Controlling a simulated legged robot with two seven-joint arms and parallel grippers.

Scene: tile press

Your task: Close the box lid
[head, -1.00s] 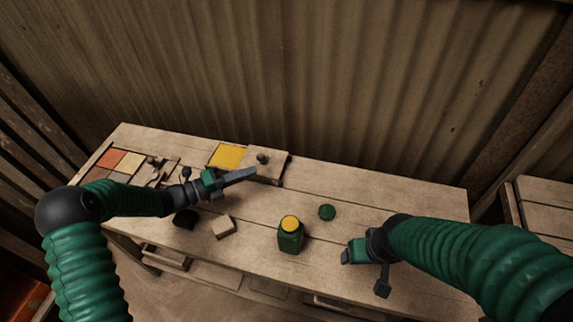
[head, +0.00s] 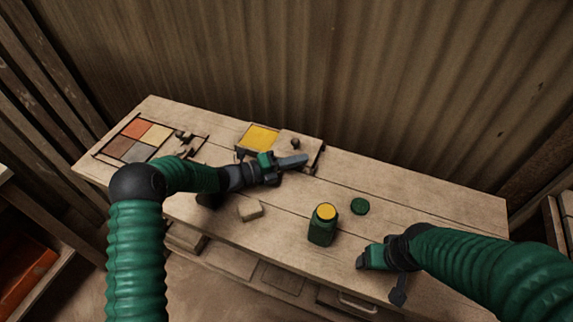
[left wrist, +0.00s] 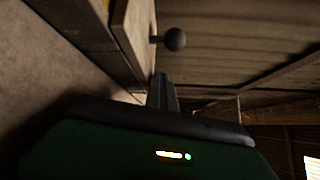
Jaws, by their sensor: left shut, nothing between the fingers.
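The box (head: 238,152) stands at the back middle of the bench, with a yellow square (head: 260,138) showing uncovered in its left part. A flat wooden lid (head: 312,146) with a dark round knob (head: 295,143) lies at its right. In the left wrist view the knob (left wrist: 175,40) sticks out from the wooden panel (left wrist: 133,35), just beyond my fingers. My left gripper (head: 304,159) is shut and empty, at the near side of the lid, below the knob in the picture. Whether it touches the lid I cannot tell. My right gripper (head: 362,260) is low over the bench's front right; its fingers are unclear.
A tray of coloured tiles (head: 112,161) lies at the left end of the bench. A pale block (head: 250,210), a green jar with a yellow top (head: 322,225) and a green round cap (head: 360,206) stand in front. The bench's back right is clear.

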